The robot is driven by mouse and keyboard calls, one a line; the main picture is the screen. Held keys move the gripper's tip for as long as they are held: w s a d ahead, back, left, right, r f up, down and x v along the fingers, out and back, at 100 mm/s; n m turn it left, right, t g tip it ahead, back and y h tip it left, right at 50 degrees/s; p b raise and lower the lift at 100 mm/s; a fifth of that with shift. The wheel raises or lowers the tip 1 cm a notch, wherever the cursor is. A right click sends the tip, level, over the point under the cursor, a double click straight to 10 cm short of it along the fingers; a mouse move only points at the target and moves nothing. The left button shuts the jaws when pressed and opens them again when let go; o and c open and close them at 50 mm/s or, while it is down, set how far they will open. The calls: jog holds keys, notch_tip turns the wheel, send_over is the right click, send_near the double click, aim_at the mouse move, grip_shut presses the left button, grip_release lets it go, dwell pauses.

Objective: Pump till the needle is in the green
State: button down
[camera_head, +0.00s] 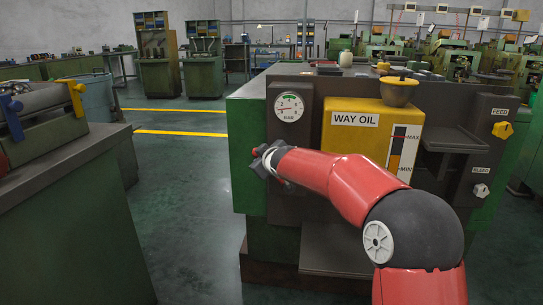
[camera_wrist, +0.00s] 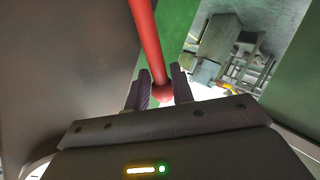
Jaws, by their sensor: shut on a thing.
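A round white gauge (camera_head: 289,107) marked BAR is on the machine's front, with a green band at the top of its dial. Its thin needle appears to point left, below the green band, but it is small. My gripper (camera_head: 259,158) is at the machine's left front edge, below the gauge. In the wrist view my gripper (camera_wrist: 160,82) is shut on the red ball knob (camera_wrist: 162,94) of a pump lever. The lever's red rod (camera_wrist: 148,40) runs up from the knob. In the head view my arm and gripper hide most of the lever.
A yellow WAY OIL tank (camera_head: 343,140) with a MIN–MAX level strip is right of the gauge. A green bench (camera_head: 60,210) stands left, with open floor between.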

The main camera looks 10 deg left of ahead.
jog(key=shift+a+f+n+g+h+b, duration=0.4)
jog(key=shift+a+f+n+h+b, duration=0.15)
jog(key=shift+a+f+n+h, duration=0.7)
jog(key=shift+a+f, duration=0.1)
jog(key=shift+a, duration=0.1)
jog(key=c, duration=1.4)
grip_release()
jog(key=b+v, duration=0.1)
jog(key=v, duration=0.6)
jog(key=shift+s+d, duration=0.15)
jog(key=shift+s, duration=0.2)
